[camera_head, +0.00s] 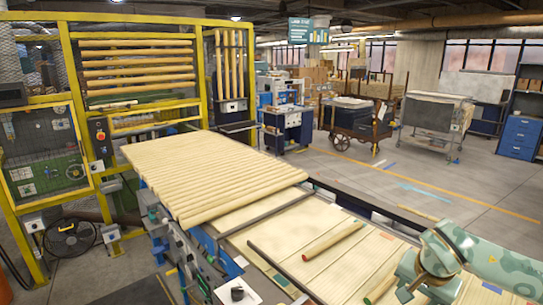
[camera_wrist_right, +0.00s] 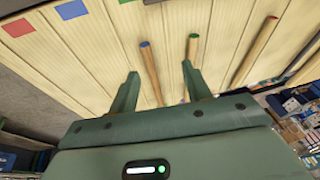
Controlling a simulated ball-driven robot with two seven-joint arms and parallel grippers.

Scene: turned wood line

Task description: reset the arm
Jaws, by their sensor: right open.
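My right arm (camera_head: 480,262) comes in from the lower right in the head view, over the pale slatted table (camera_head: 345,285). In the right wrist view my right gripper (camera_wrist_right: 160,80) is open, its two green fingers apart. A blue-ended dowel (camera_wrist_right: 148,62) shows between the fingers, and a green-ended dowel (camera_wrist_right: 193,48) is close by the right finger. I cannot tell how far below the fingers they are. The gripper does not look closed on anything. My left gripper is in neither view.
A red-ended dowel (camera_head: 335,241) lies on the table; it also shows in the wrist view (camera_wrist_right: 255,45). Red (camera_wrist_right: 18,28) and blue (camera_wrist_right: 71,10) squares mark the surface. A bed of several dowels (camera_head: 215,170) lies at the left. Open floor (camera_head: 440,180) lies behind.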

